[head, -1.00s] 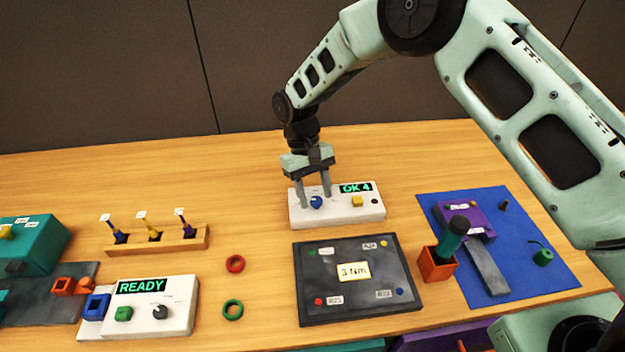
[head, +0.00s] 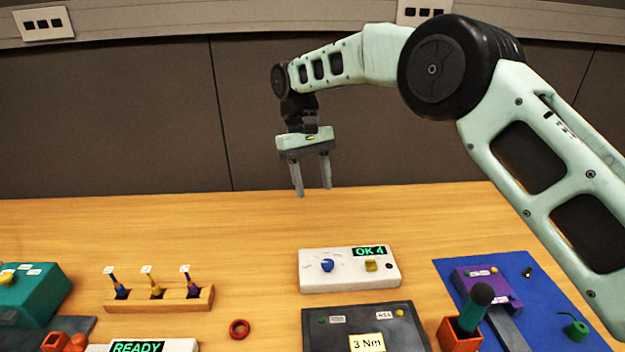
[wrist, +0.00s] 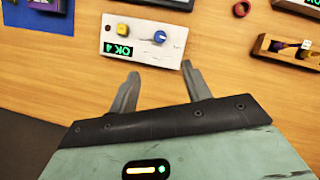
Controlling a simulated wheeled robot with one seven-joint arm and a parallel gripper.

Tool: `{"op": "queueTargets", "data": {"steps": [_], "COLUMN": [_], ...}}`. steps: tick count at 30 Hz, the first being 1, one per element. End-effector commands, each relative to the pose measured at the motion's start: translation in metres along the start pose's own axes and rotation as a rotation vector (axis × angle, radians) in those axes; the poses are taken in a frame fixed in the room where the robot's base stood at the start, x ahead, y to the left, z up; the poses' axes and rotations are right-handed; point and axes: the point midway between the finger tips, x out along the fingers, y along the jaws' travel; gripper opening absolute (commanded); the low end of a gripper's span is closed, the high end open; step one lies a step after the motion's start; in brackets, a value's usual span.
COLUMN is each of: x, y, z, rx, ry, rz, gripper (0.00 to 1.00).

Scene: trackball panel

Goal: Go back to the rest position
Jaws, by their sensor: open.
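My gripper (head: 313,191) is open and empty, held in the air above the back part of the table. Its two fingers point down, with nothing between them. The white trackball panel (head: 322,284) lies on the table in front of and below the gripper, apart from it. It carries a blue ball (head: 327,265), a yellow button (head: 371,265) and a display reading OK 4 (head: 369,251). In the wrist view the panel (wrist: 143,48) shows upside down beyond the fingertips (wrist: 160,75).
A wooden rack (head: 170,301) with several small screwdrivers, a red ring (head: 239,329) and a teal box (head: 35,292) are at left. A dark 3 Nm board (head: 320,340) lies in front. A blue mat (head: 450,268) and an orange holder (head: 457,335) are at right. The table's back strip is clear.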

Motion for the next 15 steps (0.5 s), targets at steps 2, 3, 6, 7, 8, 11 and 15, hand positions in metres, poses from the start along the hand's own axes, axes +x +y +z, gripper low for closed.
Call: {"op": "queueTargets", "data": {"steps": [2, 3, 6, 7, 8, 11, 15], "x": [-0.0024, -0.0030, -0.0033, -0.0033, -0.0033, -0.0032, -0.0070], "y": [0.0000, 0.0000, 0.0001, 0.0001, 0.0001, 0.0001, -0.0044], "z": [0.0002, 0.0003, 0.0004, 0.0004, 0.0004, 0.0003, 0.0082], "rx": [0.000, 0.000, 0.000, 0.000, 0.000, 0.000, -0.013], "ry": [-0.001, -0.002, -0.002, -0.002, -0.001, -0.001, 0.012], "rz": [0.000, 0.000, 0.000, 0.000, 0.000, 0.000, -0.007], "gripper": [0.48, 0.48, 0.48, 0.48, 0.48, 0.48, 0.48]}}
